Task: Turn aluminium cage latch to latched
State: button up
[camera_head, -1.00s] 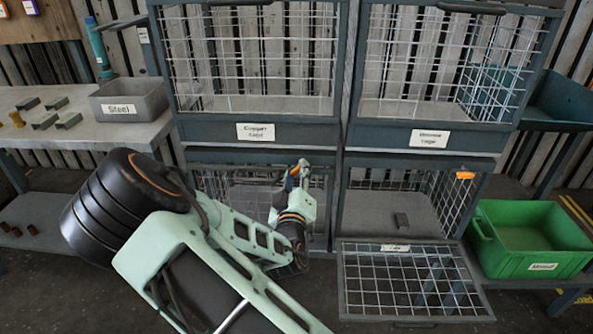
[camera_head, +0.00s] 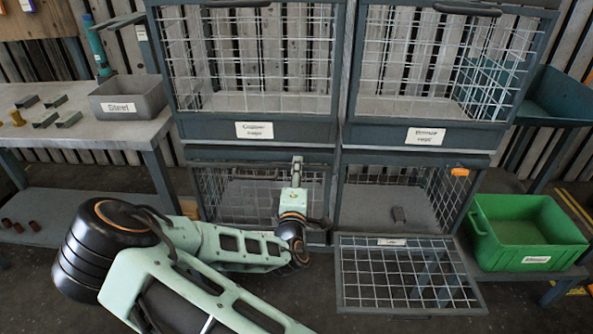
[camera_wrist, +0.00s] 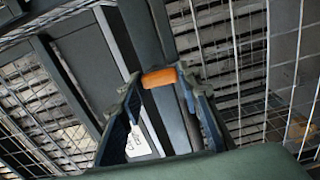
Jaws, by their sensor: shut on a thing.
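The orange latch handle (camera_wrist: 160,78) lies between the fingertips of my gripper (camera_wrist: 162,84) in the wrist view. The fingers are shut on it, one at each end. It sits in front of a dark frame post, with wire mesh on both sides. In the head view my gripper (camera_head: 297,168) is at the right side of the lower left cage (camera_head: 235,157), by the post between the two lower cages. My gripper hides the latch there. A white label (camera_wrist: 138,142) shows past the left finger, its text unreadable. I cannot tell the latch's exact angle.
A green bin (camera_head: 525,235) stands right. A grey Steel bin (camera_head: 128,98) stands on the left bench. Two mesh cages are above.

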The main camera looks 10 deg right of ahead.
jog(key=shift+n, duration=0.3)
jog(key=o, duration=1.2)
jog(key=shift+c, duration=0.2)
jog(key=v, duration=0.7)
jog(key=shift+s, duration=0.3)
